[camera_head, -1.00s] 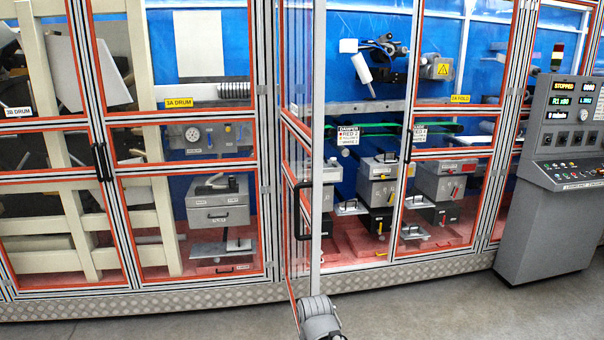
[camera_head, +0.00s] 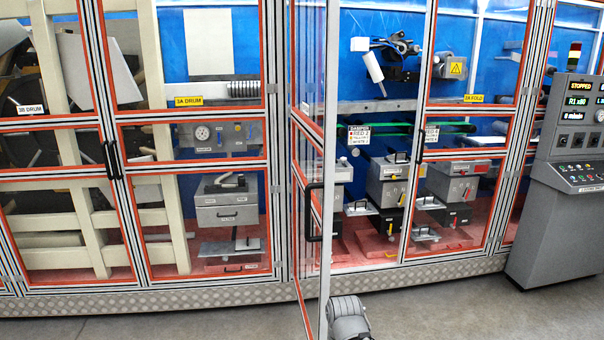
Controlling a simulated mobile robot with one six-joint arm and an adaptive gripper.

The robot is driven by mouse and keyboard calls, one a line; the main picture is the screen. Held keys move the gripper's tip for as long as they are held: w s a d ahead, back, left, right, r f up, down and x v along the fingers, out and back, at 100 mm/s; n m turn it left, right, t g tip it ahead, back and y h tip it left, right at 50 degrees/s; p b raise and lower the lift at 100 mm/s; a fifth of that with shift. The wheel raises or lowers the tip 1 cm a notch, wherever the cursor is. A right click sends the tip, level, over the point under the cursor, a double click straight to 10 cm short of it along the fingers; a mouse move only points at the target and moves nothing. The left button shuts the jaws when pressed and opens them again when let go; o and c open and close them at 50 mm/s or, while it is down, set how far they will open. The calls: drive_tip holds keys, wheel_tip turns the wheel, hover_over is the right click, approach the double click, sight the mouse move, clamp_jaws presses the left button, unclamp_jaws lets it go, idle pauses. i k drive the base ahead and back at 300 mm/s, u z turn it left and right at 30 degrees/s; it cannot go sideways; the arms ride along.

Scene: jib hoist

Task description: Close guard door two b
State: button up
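One guard door (camera_head: 328,190) stands open in the middle of the guard wall. It is a clear panel in a grey and orange-red frame, seen nearly edge-on and sticking out towards me. A black handle (camera_head: 310,212) is on it. I can read no label on this door. The opening to its right shows the machine inside. A grey rounded part of my arm (camera_head: 347,316) shows at the bottom edge, just right of the door's lower end. My gripper's fingers are not in view, and I cannot tell whether my arm touches the door.
Shut doors flank the opening: one labelled 2A FOLD (camera_head: 460,99) on the right, 3A DRUM (camera_head: 188,101) and 3B DRUM (camera_head: 31,109) on the left. A grey control console (camera_head: 560,225) reading STOPPED stands at the right. Grey floor (camera_head: 440,316) in front looks clear.

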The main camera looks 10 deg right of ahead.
sight(311, 278)
drive_tip(key=z, duration=0.05)
drive_tip(key=i, duration=1)
drive_tip(key=u, duration=0.1)
drive_tip(key=k, duration=0.6)
